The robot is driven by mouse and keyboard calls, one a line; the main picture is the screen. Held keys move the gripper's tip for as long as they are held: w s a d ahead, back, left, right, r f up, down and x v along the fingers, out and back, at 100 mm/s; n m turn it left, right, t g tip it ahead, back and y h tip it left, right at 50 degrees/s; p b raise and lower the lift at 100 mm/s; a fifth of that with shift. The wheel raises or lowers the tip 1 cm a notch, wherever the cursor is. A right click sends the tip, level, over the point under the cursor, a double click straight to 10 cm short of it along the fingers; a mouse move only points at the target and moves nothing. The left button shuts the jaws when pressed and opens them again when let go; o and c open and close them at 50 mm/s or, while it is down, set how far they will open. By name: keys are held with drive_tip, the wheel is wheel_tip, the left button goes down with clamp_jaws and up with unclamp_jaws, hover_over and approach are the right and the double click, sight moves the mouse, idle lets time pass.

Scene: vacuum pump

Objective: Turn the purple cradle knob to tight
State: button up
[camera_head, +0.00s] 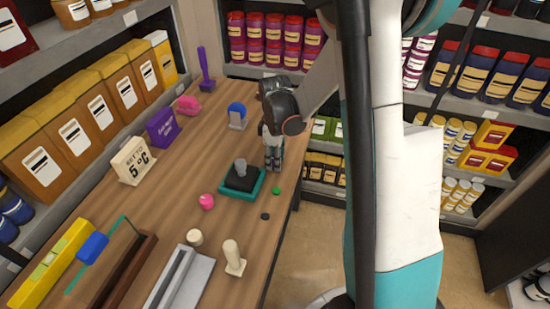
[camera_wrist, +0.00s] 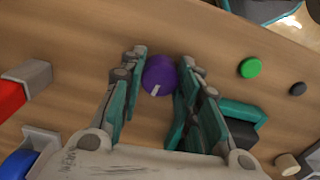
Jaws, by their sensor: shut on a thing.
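The purple knob (camera_wrist: 160,75) shows in the wrist view between the two fingers of my gripper (camera_wrist: 164,60). It is round with a pale pointer mark, which points down and slightly left in that view. My gripper is shut on the knob, one teal-padded finger on each side. In the head view my gripper (camera_head: 273,165) points down at the bench's right side, and the knob is hidden there by the fingers. I see no readable tight label near the knob.
A teal tray (camera_head: 229,191) with a black block stands left of my gripper on the wooden bench (camera_head: 165,205). A green button (camera_head: 276,191) and a dark button (camera_head: 265,216) lie near the bench edge. A pink knob (camera_head: 206,201) and a blue dial (camera_head: 237,110) are nearby.

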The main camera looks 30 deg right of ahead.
drive_tip(key=m, duration=0.4)
drive_tip(key=shift+b, duration=0.4)
drive_tip(key=m, duration=0.4)
drive_tip(key=shift+m+b, duration=0.3)
drive_tip(key=m, duration=0.3)
drive_tip(key=shift+a+m+b, duration=0.1)
drive_tip(key=shift+m+b, duration=0.25)
drive_tip(key=shift+m, duration=1.75)
drive_tip(key=o, duration=0.8)
drive_tip(key=shift+r, duration=0.1)
